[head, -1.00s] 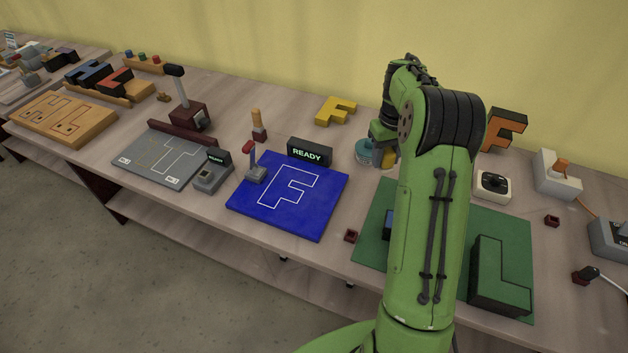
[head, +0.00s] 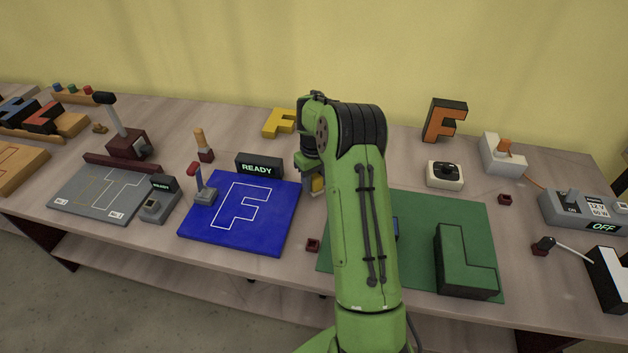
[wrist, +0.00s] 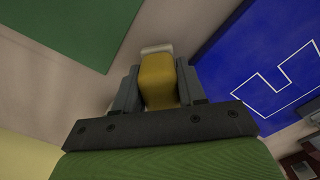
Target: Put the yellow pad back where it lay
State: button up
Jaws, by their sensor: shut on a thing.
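My gripper (wrist: 158,82) is shut on the yellow pad (wrist: 159,80), a blocky yellow piece with a pale whitish far end. In the head view the pad (head: 318,184) shows only in part, beside my gripper (head: 311,180) and partly behind my arm. The gripper is over the bare table strip between the blue board (head: 278,226) and the green mat (head: 455,208). I cannot tell the pad's height above the table. The spot where it lay cannot be made out.
A READY sign (head: 259,166) stands behind the blue board. A small dark red holder (head: 312,245) sits on the table between board and mat. A green L block (head: 466,262) stands on the mat. A yellow F (head: 279,122) lies behind, near the wall.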

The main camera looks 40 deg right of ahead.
jog(key=shift+f+b, duration=0.35)
jog(key=shift+f, duration=0.25)
jog(key=o, duration=1.2)
jog(key=shift+r, duration=0.1)
